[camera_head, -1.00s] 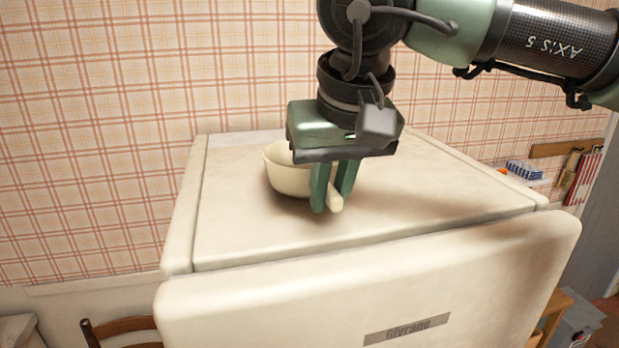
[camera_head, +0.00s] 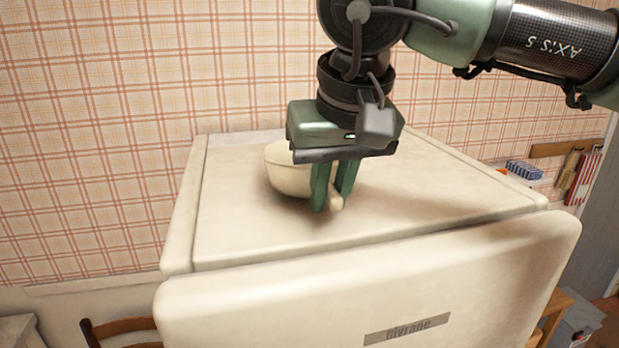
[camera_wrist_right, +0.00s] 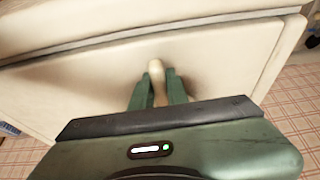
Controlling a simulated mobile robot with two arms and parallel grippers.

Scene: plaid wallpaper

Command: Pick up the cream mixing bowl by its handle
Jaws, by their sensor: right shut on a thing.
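The cream mixing bowl (camera_head: 286,174) sits on top of the cream fridge (camera_head: 240,225), at the back left of its top. Its short handle (camera_head: 336,202) points toward the front right, with its tip showing past my fingers. My right gripper (camera_head: 333,200) comes down from above and is shut on the handle, one green finger on each side. In the right wrist view the handle (camera_wrist_right: 156,70) shows between the two fingertips (camera_wrist_right: 157,84); the bowl's body is hidden there by the gripper. My left gripper is not in view.
Plaid wallpaper stands close behind the fridge. The fridge top is clear to the right of the bowl. A blue box (camera_head: 524,169) lies farther right, beyond the fridge. A wooden chair (camera_head: 120,328) stands below at the left.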

